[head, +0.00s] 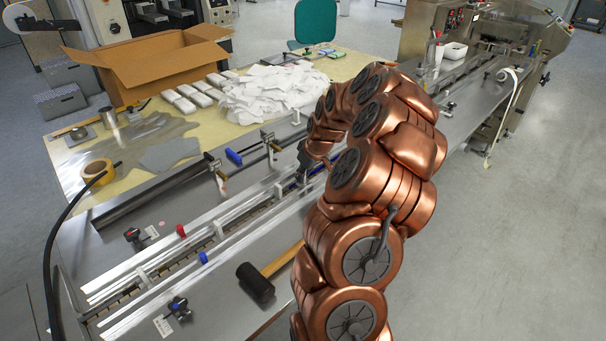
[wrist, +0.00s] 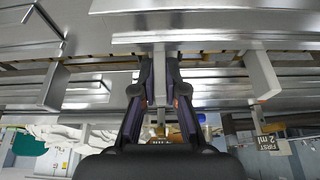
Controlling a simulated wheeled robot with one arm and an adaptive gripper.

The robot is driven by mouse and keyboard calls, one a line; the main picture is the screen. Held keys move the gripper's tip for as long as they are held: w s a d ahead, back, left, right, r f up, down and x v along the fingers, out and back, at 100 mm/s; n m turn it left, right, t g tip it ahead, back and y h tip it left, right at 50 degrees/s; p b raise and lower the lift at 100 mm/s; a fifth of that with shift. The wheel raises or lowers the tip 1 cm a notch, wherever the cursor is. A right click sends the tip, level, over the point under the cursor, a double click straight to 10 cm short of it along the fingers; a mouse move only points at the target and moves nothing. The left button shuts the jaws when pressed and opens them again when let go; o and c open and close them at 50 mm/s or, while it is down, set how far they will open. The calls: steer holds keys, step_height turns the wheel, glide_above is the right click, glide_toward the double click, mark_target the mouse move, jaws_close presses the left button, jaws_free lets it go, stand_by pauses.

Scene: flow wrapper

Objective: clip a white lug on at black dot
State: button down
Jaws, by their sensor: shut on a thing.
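In the wrist view my gripper (wrist: 160,88) reaches in from the bottom with both dark fingers closed on a pale upright lug (wrist: 159,72). The lug looks light grey or white and stands against the metal rails of the conveyor (wrist: 210,90); I cannot tell whether it is clipped on. Similar pale lugs stand to its right (wrist: 262,75) and left (wrist: 53,87), apart from the fingers. In the head view my arm largely hides the gripper and the lug over the conveyor bed (head: 215,225). I cannot make out a black dot in either view.
A black-headed mallet (head: 256,282) lies on the near side of the conveyor. A white heap (head: 270,90), an open cardboard box (head: 150,65) and a yellow tape roll (head: 97,172) are on the table behind. A label (wrist: 268,143) shows at lower right in the wrist view.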

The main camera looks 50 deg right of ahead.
steer(key=shift+f, duration=0.15)
steer(key=c, duration=1.1)
jaws_free()
steer(key=shift+c, duration=0.2)
steer(key=v, duration=1.2)
